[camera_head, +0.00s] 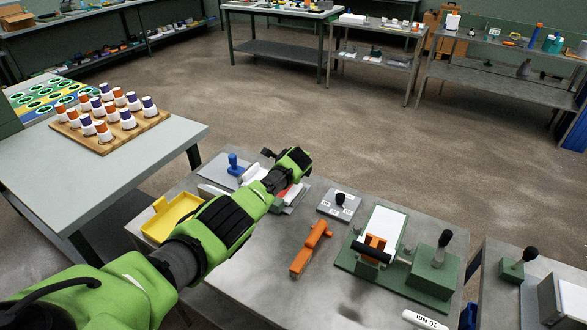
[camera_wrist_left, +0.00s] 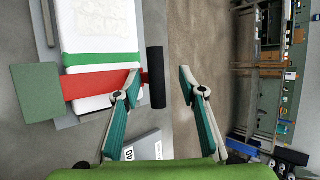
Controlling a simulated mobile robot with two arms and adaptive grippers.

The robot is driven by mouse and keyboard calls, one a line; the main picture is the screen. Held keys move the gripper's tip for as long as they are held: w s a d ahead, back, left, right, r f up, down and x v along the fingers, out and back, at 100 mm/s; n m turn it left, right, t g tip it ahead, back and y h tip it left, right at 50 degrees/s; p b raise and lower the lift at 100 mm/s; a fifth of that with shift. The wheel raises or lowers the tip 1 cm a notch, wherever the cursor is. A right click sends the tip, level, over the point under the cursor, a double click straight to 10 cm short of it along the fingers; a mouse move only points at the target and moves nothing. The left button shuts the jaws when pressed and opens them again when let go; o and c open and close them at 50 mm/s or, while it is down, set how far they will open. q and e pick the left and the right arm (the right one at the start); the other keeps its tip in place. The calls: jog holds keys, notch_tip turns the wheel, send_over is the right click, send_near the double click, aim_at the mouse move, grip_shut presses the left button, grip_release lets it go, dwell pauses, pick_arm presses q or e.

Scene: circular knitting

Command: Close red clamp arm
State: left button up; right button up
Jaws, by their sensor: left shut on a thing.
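The red clamp arm (camera_wrist_left: 105,84) lies across a white block with a green stripe (camera_wrist_left: 100,59) in the left wrist view. Its black handle (camera_wrist_left: 157,77) stands between the fingertips of my left gripper (camera_wrist_left: 160,78), which is shut on it. The left finger overlaps the red arm beside the handle. In the head view a small part of the red arm (camera_head: 285,190) shows below my wrist; my arm hides most of the fixture and the fingertips. My right gripper is in neither view.
On the same table are a blue-handled tool (camera_head: 234,164), a yellow tray (camera_head: 172,217), a grey block with a black knob (camera_head: 339,205), an orange tool (camera_head: 311,248) and a green press (camera_head: 430,272). A board of cups (camera_head: 108,136) is on the left table.

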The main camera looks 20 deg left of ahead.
pick_arm(q)
jog(key=shift+w+d+r, duration=0.15)
jog(key=shift+r, duration=0.3)
jog(key=shift+v, duration=1.1)
jog(key=v, duration=0.9)
jog(key=shift+s+f, duration=0.15)
jog(key=shift+s, duration=0.25)
